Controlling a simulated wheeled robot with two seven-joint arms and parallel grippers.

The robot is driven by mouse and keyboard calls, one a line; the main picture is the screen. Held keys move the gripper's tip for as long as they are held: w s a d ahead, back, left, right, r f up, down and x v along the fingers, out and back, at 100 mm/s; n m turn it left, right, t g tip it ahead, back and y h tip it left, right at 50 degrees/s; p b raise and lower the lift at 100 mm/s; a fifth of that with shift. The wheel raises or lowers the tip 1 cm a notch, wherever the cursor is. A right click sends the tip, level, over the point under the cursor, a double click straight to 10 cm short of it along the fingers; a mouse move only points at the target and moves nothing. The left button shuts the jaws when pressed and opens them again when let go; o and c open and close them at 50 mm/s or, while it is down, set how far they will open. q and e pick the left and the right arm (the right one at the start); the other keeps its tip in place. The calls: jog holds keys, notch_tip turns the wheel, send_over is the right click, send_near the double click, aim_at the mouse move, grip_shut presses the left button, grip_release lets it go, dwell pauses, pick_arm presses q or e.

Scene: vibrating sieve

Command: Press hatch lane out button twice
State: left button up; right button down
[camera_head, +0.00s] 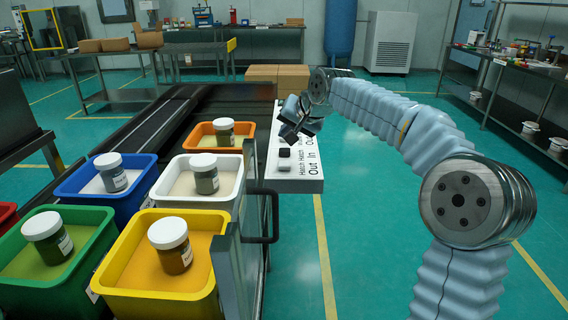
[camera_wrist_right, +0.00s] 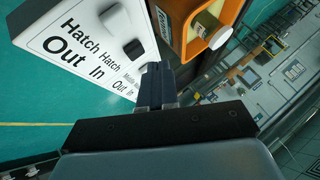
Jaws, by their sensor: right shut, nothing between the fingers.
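The white control panel (camera_head: 300,184) runs along the right side of the dark conveyor; it also shows in the wrist view (camera_wrist_right: 75,60). Its black print reads "Hatch Out" and "Hatch In", with more lettering partly hidden by my gripper. A white button (camera_wrist_right: 113,17) lines up with "Hatch Out" and a black button (camera_wrist_right: 134,48) with "Hatch In". In the head view the white button (camera_head: 284,167) is nearer than the black button (camera_head: 284,152). My right gripper (camera_head: 288,138) is shut and empty, over the panel beyond the black button; its fingers (camera_wrist_right: 156,72) hide panel parts. Contact is unclear. My left gripper is out of view.
Orange (camera_head: 220,146), white (camera_head: 186,202), blue (camera_head: 76,190), yellow (camera_head: 130,276) and green (camera_head: 20,288) bins with lidded jars stand left of the panel. A dark handle (camera_head: 276,220) juts out below it. Floor to the right is open.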

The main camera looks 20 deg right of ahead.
jog(key=b, duration=0.1)
send_over(287, 164)
notch_tip(287, 164, down, 4)
jog(key=shift+f, duration=0.1)
jog(key=shift+f+b, duration=0.65)
dwell(1.5)
jog(key=shift+f+b, duration=0.3)
jog(key=shift+f, duration=0.1)
